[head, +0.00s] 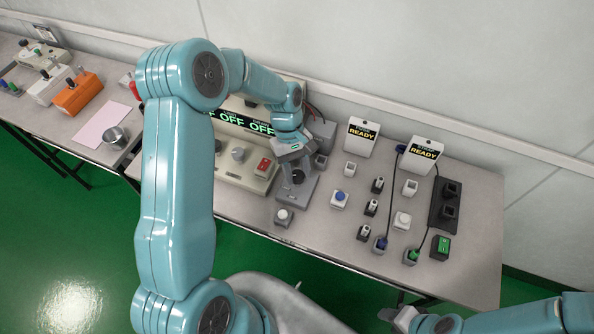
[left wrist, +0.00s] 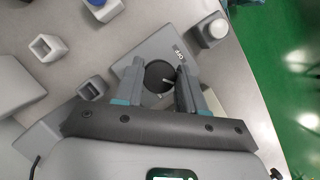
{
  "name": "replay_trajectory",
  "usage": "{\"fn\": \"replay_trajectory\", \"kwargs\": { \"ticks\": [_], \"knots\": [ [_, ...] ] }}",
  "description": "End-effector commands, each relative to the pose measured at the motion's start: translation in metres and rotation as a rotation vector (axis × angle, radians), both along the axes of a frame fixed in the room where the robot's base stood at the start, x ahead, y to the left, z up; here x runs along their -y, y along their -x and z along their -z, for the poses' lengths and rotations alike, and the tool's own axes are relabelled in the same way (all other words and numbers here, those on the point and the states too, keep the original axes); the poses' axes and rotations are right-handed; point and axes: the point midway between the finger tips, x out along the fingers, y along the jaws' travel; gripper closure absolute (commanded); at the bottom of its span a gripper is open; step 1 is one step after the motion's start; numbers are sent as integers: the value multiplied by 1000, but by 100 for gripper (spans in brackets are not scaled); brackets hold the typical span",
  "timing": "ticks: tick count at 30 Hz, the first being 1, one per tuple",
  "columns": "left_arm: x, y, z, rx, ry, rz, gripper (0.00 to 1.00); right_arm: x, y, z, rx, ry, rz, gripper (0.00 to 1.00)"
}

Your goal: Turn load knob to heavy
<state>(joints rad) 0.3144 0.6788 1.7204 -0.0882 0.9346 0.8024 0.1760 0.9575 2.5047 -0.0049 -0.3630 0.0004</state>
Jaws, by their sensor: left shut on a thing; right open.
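My left gripper (head: 293,166) comes down over the box from behind. In the left wrist view my left gripper (left wrist: 160,82) has its fingers on both sides of the knob and is shut on it. My right gripper (head: 424,321) is open and empty at the lower right, away from the testers.
A beige panel (head: 228,173) with green OFF displays stands left of the box, partly behind my left arm. A white round button (head: 283,216) is in front. A blue button (head: 339,199), several switches and two READY signs (head: 362,134) are to the right. A wall runs behind.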

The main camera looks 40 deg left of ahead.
Motion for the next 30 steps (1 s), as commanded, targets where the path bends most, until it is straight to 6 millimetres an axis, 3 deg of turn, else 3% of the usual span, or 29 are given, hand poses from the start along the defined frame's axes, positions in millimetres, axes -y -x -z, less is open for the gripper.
{"fn": "replay_trajectory", "kwargs": {
  "ticks": [30],
  "knots": [
    [2, -5, -2, 10, -7, 966, 91, 0, 0, 21, 0, 0, 0, 57]
  ]
}}
